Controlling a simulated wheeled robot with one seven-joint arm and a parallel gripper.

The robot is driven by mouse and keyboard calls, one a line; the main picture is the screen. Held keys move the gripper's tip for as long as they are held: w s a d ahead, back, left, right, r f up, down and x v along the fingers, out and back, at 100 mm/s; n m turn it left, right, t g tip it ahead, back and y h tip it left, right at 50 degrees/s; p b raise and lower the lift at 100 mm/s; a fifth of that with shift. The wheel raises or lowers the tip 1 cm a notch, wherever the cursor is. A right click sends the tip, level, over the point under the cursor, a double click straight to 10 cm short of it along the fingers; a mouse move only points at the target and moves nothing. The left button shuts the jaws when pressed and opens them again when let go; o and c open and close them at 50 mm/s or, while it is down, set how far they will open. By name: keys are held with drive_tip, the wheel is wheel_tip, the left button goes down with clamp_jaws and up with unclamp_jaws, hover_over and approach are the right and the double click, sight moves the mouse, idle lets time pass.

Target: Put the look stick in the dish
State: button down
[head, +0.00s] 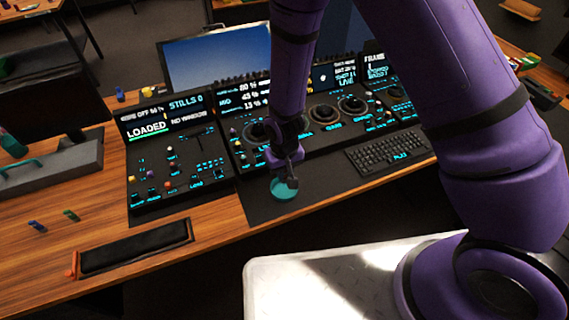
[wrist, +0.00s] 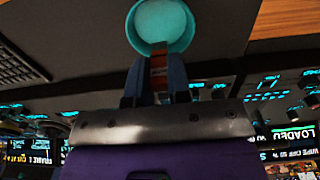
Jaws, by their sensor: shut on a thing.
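The teal dish (head: 284,190) sits on the dark mat at the front of the panel, below my gripper (head: 289,178). In the wrist view, the round dish (wrist: 184,42) is at the top, with a pale inside. My gripper (wrist: 156,72) is shut on a slim reddish-brown stick, the look stick (wrist: 158,64). The stick's far end overlaps the dish's near rim in that view; I cannot tell whether they touch. In the head view the stick is too small and covered to make out.
The panel (head: 170,170) with knobs and lit screens stands behind the dish. A keyboard (head: 388,152) lies to the right. A black wrist pad (head: 135,248) and small blue and green pieces are at the left. The mat (head: 258,205) around the dish is clear.

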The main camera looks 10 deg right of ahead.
drive_tip(key=shift+f, duration=2.3)
drive_tip(key=c, duration=1)
unclamp_jaws()
drive_tip(key=shift+r, duration=3.5)
